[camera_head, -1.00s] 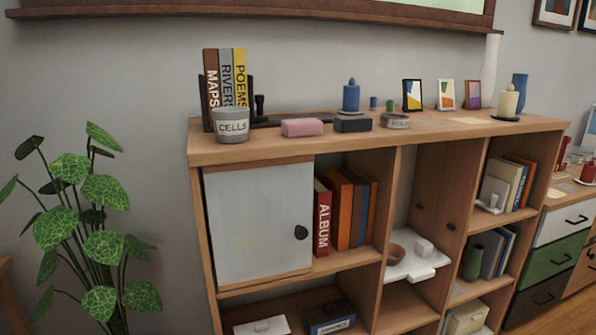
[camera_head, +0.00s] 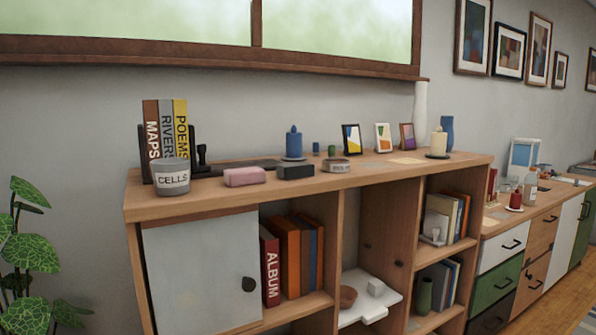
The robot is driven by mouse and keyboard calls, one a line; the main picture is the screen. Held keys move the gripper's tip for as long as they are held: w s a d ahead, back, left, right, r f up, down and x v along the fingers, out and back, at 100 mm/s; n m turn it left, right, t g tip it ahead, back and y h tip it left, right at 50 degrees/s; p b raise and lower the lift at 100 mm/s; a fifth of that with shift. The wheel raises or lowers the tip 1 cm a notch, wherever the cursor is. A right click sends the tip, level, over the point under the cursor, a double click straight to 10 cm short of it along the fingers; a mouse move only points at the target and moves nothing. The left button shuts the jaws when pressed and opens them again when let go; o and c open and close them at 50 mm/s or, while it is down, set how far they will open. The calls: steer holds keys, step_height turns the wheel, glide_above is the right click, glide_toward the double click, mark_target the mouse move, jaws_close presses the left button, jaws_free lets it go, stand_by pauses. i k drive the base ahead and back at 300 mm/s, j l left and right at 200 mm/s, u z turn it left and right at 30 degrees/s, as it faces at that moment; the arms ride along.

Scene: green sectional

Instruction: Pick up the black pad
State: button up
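A small black block (camera_head: 295,171), which looks like the black pad, lies on the wooden top of the shelf unit (camera_head: 150,208), near its front edge. A pink block (camera_head: 245,177) lies just left of it, with a small gap. A round grey tin (camera_head: 336,166) stands close to its right. A flat dark strip or tray (camera_head: 235,165) lies behind the pink block; its right end is hidden. My gripper is not in view.
A grey CELLS cup (camera_head: 172,179), upright books (camera_head: 165,130) and a dark stamp-like object (camera_head: 202,162) stand to the left. A blue candle (camera_head: 294,145) is behind the pad. Picture frames (camera_head: 352,139) and a cream candle (camera_head: 438,145) stand right. A plant (camera_head: 30,250) is lower left.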

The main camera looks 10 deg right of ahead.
mark_target(299, 170)
steer(key=i+j+z, duration=0.15)
steer(key=z, duration=2)
steer(key=j, duration=1.3)
steer(key=i+j, duration=0.1)
steer(key=j, duration=0.15)
steer(key=i+j, duration=0.15)
steer(key=j, duration=0.15)
steer(key=i+j, duration=0.1)
steer(key=j, duration=0.15)
